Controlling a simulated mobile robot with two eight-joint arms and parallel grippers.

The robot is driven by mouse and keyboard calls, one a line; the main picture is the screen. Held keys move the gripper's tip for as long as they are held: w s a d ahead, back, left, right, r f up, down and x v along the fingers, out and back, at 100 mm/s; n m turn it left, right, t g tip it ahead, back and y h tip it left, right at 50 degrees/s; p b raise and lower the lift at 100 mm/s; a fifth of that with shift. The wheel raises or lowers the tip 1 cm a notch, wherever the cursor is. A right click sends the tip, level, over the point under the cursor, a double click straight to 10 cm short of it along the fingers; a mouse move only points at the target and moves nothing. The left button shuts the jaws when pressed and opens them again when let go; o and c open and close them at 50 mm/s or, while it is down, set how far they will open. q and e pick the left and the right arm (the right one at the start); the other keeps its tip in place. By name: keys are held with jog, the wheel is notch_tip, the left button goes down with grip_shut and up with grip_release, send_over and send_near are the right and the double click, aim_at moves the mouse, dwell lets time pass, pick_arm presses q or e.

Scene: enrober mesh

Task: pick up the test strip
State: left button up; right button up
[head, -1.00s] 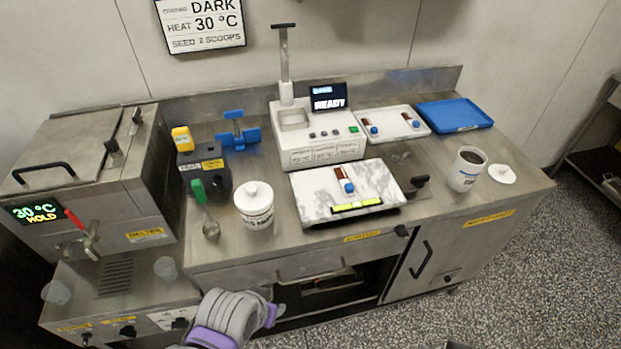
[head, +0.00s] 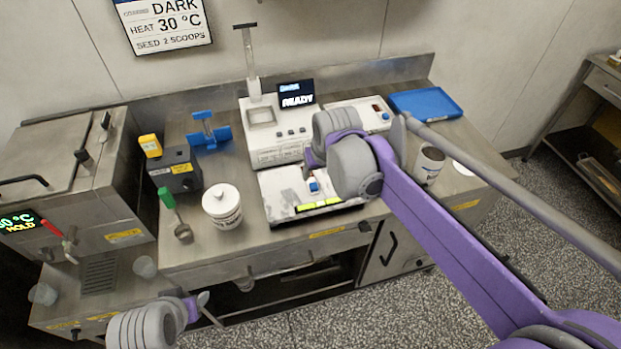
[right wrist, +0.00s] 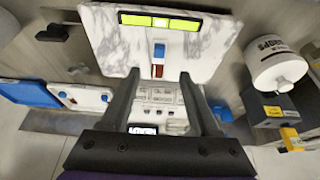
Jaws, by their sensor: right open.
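The test strip, brown with a blue grip, lies on the white marble slab (head: 282,207); its blue end (head: 314,185) shows in the head view. In the right wrist view the strip (right wrist: 158,58) lies between the lines of my open fingers, just beyond their tips, blue end farther away. My right gripper (right wrist: 160,76) is empty over the slab (right wrist: 205,50); its height above the strip is hard to tell. In the head view my right arm hides its fingers and part of the slab. My left gripper (head: 205,309) is low at the front; its jaw opening is unclear.
A white machine with a READY screen (head: 297,94) stands behind the slab. Another white tray (head: 345,108) with a blue-ended strip and a blue tray (head: 427,102) are behind right. A lidded white tub (head: 222,207) stands left; a brown-filled cup (head: 429,165) stands right.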

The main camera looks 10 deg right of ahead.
aim_at(315, 188)
jog(key=x, duration=0.9)
jog(key=shift+s+d+f, duration=0.15)
jog(key=shift+s+f, duration=0.05)
jog(key=shift+f, duration=0.3)
jog(key=shift+s, duration=0.1)
grip_shut()
